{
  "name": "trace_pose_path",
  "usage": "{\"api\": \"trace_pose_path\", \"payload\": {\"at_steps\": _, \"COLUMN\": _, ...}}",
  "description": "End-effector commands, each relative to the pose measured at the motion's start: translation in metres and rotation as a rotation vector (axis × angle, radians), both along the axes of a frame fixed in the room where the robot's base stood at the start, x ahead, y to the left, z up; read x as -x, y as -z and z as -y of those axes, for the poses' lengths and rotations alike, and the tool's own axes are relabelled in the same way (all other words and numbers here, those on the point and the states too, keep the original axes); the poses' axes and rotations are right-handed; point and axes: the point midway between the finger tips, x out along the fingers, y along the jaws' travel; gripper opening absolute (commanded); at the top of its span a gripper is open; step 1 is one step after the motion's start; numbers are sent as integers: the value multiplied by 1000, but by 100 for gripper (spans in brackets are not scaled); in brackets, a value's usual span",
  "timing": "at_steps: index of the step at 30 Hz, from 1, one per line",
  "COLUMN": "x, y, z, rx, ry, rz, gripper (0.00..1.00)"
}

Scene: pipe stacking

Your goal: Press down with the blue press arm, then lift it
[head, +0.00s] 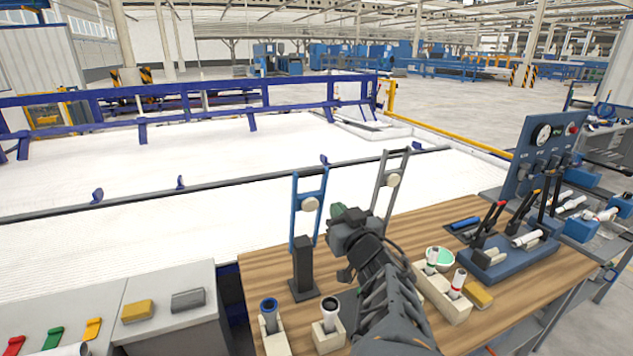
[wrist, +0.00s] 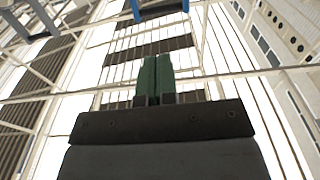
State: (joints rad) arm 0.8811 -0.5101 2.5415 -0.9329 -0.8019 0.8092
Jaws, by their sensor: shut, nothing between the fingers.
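The blue press arm (head: 296,208) stands raised and upright on a dark post on the wooden table, with a pale round knob on its frame. A similar grey press arm (head: 378,190) stands raised to its right. My gripper (head: 337,209) is between the two, just right of the blue arm, and appears apart from it. In the wrist view its green fingers (wrist: 155,75) are together and empty, pointing up toward the roof.
A cream block (head: 440,297) with pipes is right of my arm. A blue gauge panel (head: 540,150) and levers are at the right. Wooden tabletop (head: 262,262) is clear left of the post.

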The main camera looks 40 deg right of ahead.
Motion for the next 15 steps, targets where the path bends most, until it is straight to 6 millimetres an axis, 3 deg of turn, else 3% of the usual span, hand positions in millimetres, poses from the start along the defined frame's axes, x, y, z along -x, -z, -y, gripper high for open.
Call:
{"api": "trace_pose_path", "payload": {"at_steps": 5, "x": -19, "y": 0, "z": 4, "rx": 5, "ry": -15, "rz": 12, "gripper": 0}}
{"api": "trace_pose_path", "payload": {"at_steps": 15, "x": -81, "y": -6, "z": 20, "rx": 4, "ry": -14, "rz": 11, "gripper": 0}}
